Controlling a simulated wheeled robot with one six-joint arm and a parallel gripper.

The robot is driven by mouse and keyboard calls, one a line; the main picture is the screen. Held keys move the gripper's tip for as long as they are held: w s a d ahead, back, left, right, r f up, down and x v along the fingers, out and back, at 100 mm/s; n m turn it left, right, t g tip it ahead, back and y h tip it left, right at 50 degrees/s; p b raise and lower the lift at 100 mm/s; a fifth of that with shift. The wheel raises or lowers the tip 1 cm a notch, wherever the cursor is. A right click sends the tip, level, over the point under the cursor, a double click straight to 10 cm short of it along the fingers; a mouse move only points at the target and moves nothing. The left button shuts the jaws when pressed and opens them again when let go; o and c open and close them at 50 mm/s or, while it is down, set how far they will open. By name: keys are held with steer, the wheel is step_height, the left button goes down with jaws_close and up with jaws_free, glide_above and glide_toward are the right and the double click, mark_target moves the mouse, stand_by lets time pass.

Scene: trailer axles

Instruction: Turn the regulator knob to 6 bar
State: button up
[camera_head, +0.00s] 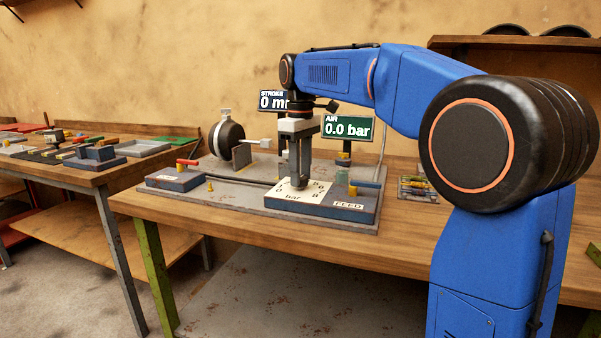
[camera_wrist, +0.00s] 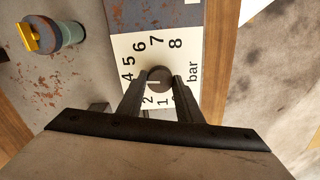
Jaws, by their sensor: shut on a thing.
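The regulator knob (camera_wrist: 159,75) is a small dark round knob on a white dial plate (camera_wrist: 190,60) marked with numbers up to 8 and "bar". My gripper (camera_wrist: 159,85) points down at the dial, its two fingers shut on the knob from both sides. A short pale mark shows on the knob; I cannot tell exactly which number it points at. In the head view, my gripper (camera_head: 299,184) stands over the dial plate (camera_head: 288,192), and its fingers hide the knob. The green AIR display (camera_head: 347,129) reads 0.0 bar.
A block with a red lever (camera_head: 187,162) stands left. A dark round tank (camera_head: 227,138) and the partly hidden STROKE display (camera_head: 270,101) are behind. Another cluttered bench (camera_head: 95,178) is at left.

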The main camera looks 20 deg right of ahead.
steer(key=m, duration=0.5)
steer(key=shift+m, duration=0.3)
steer(key=m, duration=0.4)
steer(key=shift+m, duration=0.7)
steer(key=o, duration=1)
steer(key=shift+o, duration=0.2)
step_height(320, 180, up, 17)
steer(key=shift+r, duration=0.2)
